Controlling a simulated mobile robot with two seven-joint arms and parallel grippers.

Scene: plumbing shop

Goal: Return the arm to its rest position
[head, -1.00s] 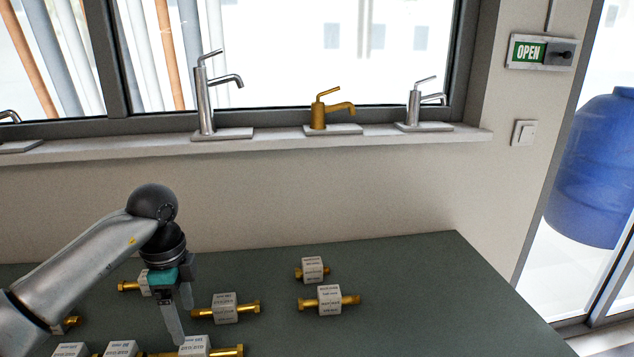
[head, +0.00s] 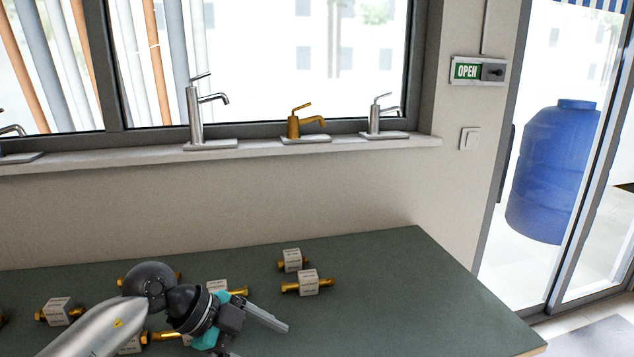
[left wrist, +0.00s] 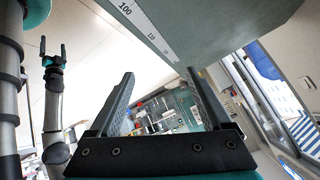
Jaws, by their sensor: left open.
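My left arm comes in from the lower left in the head view. Its gripper (head: 262,342) is over the green table top (head: 400,290), pointing right and downward, with its fingers apart and nothing between them. In the left wrist view, the left gripper (left wrist: 160,78) has both fingers spread and empty, close below the table's edge strip with numbers (left wrist: 145,28). My right gripper (left wrist: 53,50) shows small at the upper left of that view, its two fingers apart and empty.
Brass fittings with white labelled blocks lie on the table, including one (head: 308,283) right of my arm and another (head: 58,312) at left. Faucets such as the gold one (head: 294,126) stand on the sill (head: 250,153). The table's right part is clear.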

